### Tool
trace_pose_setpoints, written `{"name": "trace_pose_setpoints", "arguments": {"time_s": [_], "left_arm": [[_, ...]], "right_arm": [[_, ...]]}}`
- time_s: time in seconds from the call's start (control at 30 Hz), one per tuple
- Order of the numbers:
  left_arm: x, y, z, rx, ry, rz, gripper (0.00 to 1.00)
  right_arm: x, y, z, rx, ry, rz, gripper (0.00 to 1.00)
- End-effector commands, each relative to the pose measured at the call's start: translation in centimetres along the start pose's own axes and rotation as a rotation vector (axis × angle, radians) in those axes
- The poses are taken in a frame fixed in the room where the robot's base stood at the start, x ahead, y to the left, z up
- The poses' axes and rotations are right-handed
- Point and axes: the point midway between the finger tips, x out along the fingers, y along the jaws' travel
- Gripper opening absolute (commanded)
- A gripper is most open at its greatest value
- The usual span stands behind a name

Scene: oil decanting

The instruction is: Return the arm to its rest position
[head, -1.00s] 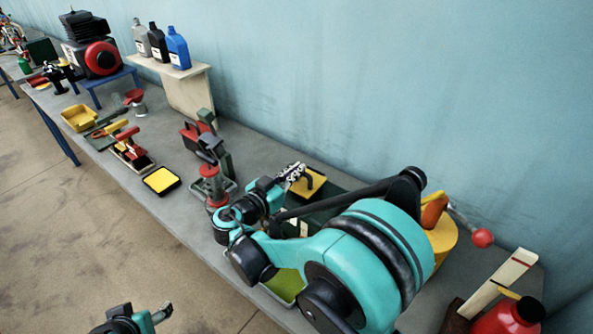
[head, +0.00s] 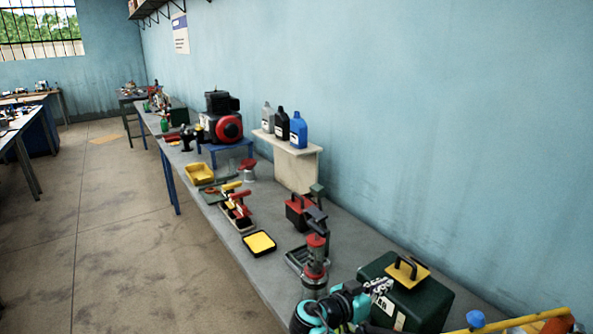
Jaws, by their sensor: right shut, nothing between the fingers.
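My right gripper (head: 379,287) is at the lower middle of the head view, at the end of my teal and black arm. Its fingers are shut with nothing between them. It shows in front of the dark green box (head: 424,309) with a yellow plate and black handle on top; I cannot tell whether it touches the box. A red and grey pump-like device (head: 315,262) stands just left of and behind the gripper. Most of my right arm is cut off by the bottom edge. My left gripper is out of view.
The grey workbench (head: 268,285) runs along the blue wall. A yellow-topped pad (head: 259,243), a yellow bin (head: 199,173) and a red and black engine (head: 222,118) stand on it. Several bottles (head: 298,130) stand on a raised shelf. Open floor lies left.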

Motion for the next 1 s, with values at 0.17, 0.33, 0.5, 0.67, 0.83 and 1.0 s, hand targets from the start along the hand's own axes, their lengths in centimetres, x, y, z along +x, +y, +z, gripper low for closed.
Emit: {"name": "trace_pose_setpoints", "arguments": {"time_s": [0.17,0.33,0.5,0.67,0.83,1.0], "left_arm": [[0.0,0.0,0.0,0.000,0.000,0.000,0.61],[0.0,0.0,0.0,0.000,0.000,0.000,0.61],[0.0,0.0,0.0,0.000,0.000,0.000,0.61],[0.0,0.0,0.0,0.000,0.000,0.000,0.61],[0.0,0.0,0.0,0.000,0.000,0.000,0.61],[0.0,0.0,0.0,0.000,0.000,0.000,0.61]], "right_arm": [[-1.0,4.8,3.6,-0.203,-0.279,-0.131,0.00],[-4.6,8.1,7.7,-0.349,-0.489,-0.361,0.00],[-9.6,10.0,10.9,-0.419,-0.588,-0.626,0.00],[-13.1,10.5,12.4,-0.430,-0.594,-0.808,0.00],[-14.7,10.4,12.8,-0.428,-0.581,-0.890,0.00],[-14.7,10.4,12.8,-0.428,-0.581,-0.892,0.00]]}}
